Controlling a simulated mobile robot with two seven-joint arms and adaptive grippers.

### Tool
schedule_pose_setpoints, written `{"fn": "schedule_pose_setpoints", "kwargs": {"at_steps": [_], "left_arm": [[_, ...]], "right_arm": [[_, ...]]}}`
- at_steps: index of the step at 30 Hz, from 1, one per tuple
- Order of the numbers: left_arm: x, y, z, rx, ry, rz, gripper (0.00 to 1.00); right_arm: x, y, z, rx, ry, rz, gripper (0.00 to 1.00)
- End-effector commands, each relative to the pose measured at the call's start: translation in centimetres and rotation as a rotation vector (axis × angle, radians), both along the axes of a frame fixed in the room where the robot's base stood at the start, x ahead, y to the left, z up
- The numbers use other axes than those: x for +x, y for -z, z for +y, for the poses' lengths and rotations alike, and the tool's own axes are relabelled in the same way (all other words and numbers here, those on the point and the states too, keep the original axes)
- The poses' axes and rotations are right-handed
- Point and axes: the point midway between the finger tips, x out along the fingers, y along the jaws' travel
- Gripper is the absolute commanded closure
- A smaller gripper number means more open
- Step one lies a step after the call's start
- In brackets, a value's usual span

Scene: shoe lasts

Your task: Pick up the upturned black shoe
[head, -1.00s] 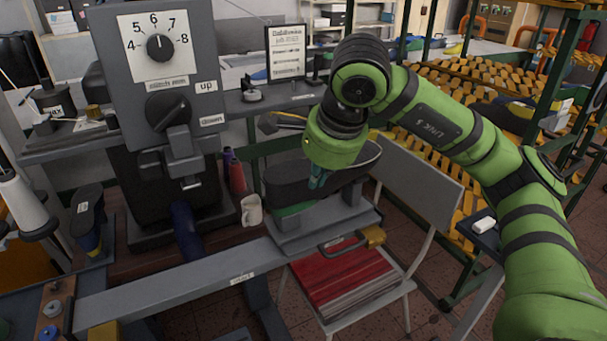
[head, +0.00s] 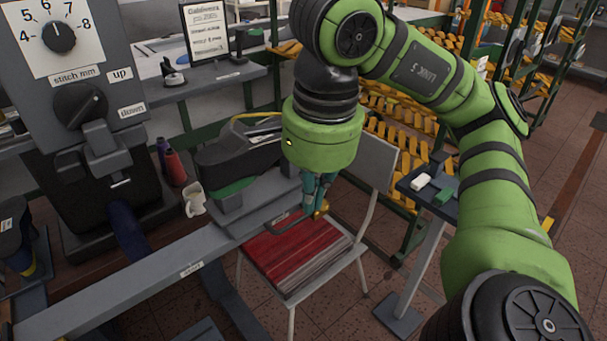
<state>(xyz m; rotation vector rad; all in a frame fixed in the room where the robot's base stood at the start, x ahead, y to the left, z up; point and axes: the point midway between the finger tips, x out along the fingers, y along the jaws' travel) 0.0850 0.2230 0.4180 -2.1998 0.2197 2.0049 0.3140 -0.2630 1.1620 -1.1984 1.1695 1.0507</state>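The upturned black shoe (head: 232,160) sits on the grey arm of the machine, its flat sole facing up and a green part showing below. My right gripper (head: 317,203) hangs pointing down to the right of the shoe, apart from it in the picture. Its teal fingers show below the green wrist, with the brass piece of a handle (head: 321,212) behind or near their tips. The gap between the fingers is too small to judge, and I see nothing held. The wrist covers the shoe's right end. My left gripper is out of view.
The grey machine (head: 75,110) with dials stands at left. A chair with a red stack (head: 295,252) stands below the gripper. A small stand (head: 418,202) with a white block is at right, before racks of yellow lasts.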

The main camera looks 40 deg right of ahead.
Motion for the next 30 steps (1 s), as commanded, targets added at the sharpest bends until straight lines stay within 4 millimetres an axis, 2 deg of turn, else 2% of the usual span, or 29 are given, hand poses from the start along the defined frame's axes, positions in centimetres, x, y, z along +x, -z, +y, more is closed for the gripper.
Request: {"fn": "schedule_pose_setpoints", "kwargs": {"at_steps": [8, 14, 15, 25, 30], "left_arm": [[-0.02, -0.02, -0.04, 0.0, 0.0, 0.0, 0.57], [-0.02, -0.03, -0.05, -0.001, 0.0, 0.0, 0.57], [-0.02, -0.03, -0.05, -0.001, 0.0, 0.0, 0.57], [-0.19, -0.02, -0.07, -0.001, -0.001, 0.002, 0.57], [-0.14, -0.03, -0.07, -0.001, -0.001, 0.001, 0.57]], "right_arm": [[-0.04, -0.07, 0.01, 0.001, 0.0, 0.001, 1.0], [-0.01, -0.09, 0.01, 0.001, 0.0, 0.0, 0.22], [-0.01, -0.09, 0.01, 0.001, 0.0, -0.001, 0.2], [0.01, -0.14, 0.02, 0.001, -0.001, -0.002, 0.2], [-0.01, -0.81, 0.03, 0.0, -0.001, -0.005, 0.2]]}}
